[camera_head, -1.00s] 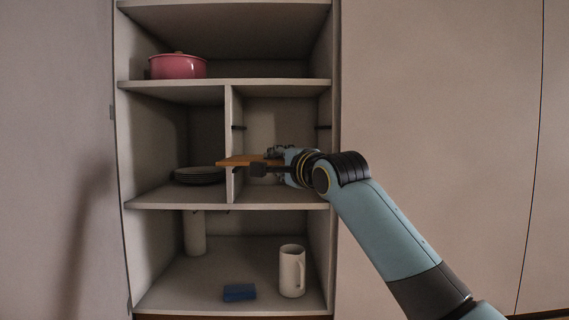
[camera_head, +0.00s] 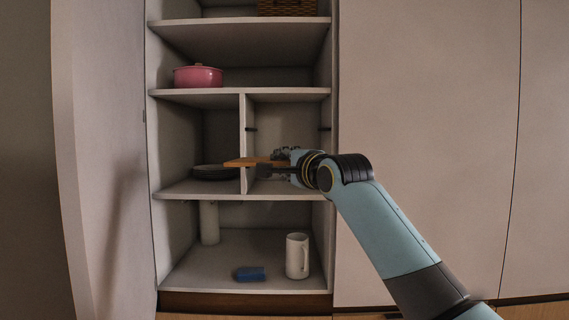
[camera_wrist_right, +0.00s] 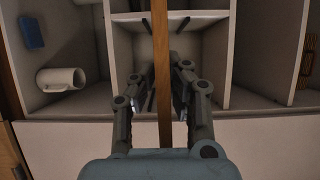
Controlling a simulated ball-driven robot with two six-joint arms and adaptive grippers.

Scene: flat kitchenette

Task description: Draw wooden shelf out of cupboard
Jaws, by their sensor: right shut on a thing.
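The wooden shelf (camera_head: 243,162) is a thin brown board, held flat and seen nearly edge-on in the head view. Its left end overlaps the upright divider, so it appears in front of the cupboard (camera_head: 290,94). My right gripper (camera_head: 274,164) is shut on the shelf. In the right wrist view the shelf (camera_wrist_right: 158,50) runs as a narrow strip between both fingers (camera_wrist_right: 160,85). The upper right compartment behind it shows dark side supports (camera_head: 251,129) and no board resting on them. My arm hides the shelf's right part in the head view. My left gripper is not in view.
A pink pot (camera_head: 198,76) stands on the shelf above, dark plates (camera_head: 211,172) lie left of the divider. A white mug (camera_head: 297,256), a blue sponge (camera_head: 250,273) and a pale cylinder (camera_head: 209,223) are below. An open door (camera_head: 105,150) stands left; closed panels are right.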

